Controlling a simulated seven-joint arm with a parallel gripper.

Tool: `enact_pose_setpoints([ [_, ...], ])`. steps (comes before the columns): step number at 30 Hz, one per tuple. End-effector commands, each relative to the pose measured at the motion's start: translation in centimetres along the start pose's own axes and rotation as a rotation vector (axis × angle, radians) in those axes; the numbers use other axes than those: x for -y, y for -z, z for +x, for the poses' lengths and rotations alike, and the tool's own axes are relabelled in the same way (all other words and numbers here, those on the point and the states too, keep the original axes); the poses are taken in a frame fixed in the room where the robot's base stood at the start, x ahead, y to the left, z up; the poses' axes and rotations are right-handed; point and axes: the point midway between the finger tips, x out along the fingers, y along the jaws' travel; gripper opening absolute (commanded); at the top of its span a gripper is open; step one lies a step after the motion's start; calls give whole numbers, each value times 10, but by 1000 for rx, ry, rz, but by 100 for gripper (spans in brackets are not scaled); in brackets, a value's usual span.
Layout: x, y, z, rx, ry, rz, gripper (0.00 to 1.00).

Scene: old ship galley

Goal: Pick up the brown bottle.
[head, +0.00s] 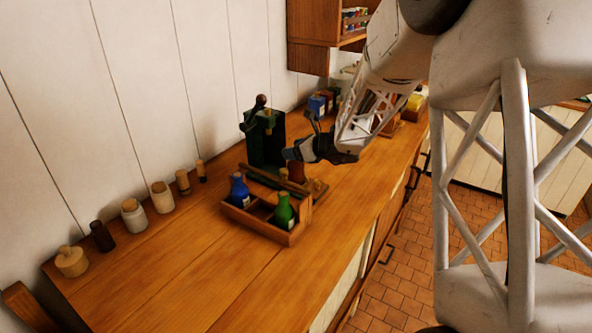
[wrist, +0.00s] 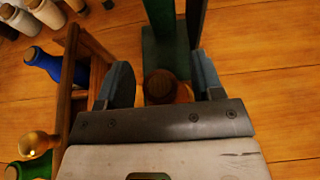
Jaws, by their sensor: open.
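A brown bottle (wrist: 160,83) shows in the wrist view as a round dark cap with a bit of amber beside it, between my two fingers. The rest of it is hidden by my gripper. In the head view a small brown patch (head: 297,173) behind the wooden crate looks like the same bottle, mostly hidden. My gripper (wrist: 161,70) is open, with one blue-grey finger on each side of the cap. In the head view my gripper (head: 300,150) is over the crate's far end. I cannot tell whether the fingers touch the bottle.
A wooden crate (head: 262,229) holds a blue bottle (head: 239,190) and a green bottle (head: 284,211). A dark green stand (head: 262,150) is close behind the gripper. Several jars, including a white jar (head: 134,217), line the wall. The counter's near left part (head: 200,270) is clear.

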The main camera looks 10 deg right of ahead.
Motion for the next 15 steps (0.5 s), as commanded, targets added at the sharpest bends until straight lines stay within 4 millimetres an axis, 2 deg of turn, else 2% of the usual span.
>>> enact_pose_setpoints([
  [5,0,0,11,0,-1,-1,61],
  [15,0,0,12,0,0,-1,61],
])
